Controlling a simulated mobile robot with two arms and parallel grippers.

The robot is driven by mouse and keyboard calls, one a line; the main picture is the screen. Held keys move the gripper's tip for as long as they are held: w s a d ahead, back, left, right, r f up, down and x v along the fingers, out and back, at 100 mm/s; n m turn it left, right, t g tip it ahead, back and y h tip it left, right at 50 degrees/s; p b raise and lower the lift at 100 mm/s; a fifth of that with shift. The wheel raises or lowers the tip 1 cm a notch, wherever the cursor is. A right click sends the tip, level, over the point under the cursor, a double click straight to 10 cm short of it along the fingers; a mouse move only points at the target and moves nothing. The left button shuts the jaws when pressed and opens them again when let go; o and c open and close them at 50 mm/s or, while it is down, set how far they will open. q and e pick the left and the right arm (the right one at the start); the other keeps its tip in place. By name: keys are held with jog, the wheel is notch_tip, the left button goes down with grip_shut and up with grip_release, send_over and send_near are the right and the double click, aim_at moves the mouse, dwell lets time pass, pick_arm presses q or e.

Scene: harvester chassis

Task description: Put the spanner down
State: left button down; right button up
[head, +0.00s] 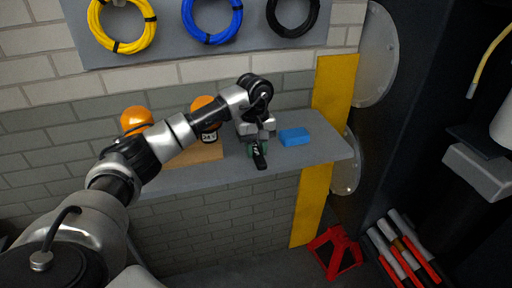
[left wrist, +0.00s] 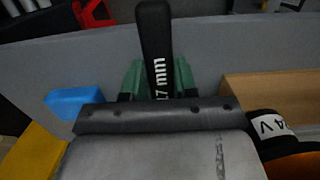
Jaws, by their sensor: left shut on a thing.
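The spanner (head: 260,160) has a dark handle marked "17 mm" and also shows in the left wrist view (left wrist: 156,50). My left gripper (head: 257,146) is shut on it, over the front part of the grey shelf (head: 325,150). Green parts (left wrist: 183,75) flank the handle close on both sides. The spanner's lower end points toward the shelf's front edge in the head view. Its other end is hidden by the gripper. Whether the spanner touches the shelf I cannot tell. My right gripper is not in view.
A blue block (head: 294,137) lies right of the gripper on the shelf. A wooden block (head: 197,154) and orange round-topped items (head: 135,119) stand to the left. Cable coils (head: 212,20) hang above. The shelf's right end is clear. A red stand (head: 335,252) is on the floor.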

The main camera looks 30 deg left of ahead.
pick_arm(q)
jog(key=c, duration=0.9)
grip_release()
jog(key=shift+f, duration=0.1)
jog(key=shift+o, duration=0.2)
jog(key=shift+r, duration=0.3)
jog(key=r, duration=0.2)
jog(key=r+b, duration=0.1)
jog(key=r, duration=0.3)
jog(key=shift+w+a+r+b, duration=0.1)
jog(key=shift+w+a+b, duration=0.15)
jog(key=shift+w+b, duration=0.05)
jog(key=shift+w+a+r, duration=0.1)
jog(key=shift+r, duration=1.3)
jog(key=shift+w+a+r, duration=0.1)
jog(key=shift+r, duration=1.25)
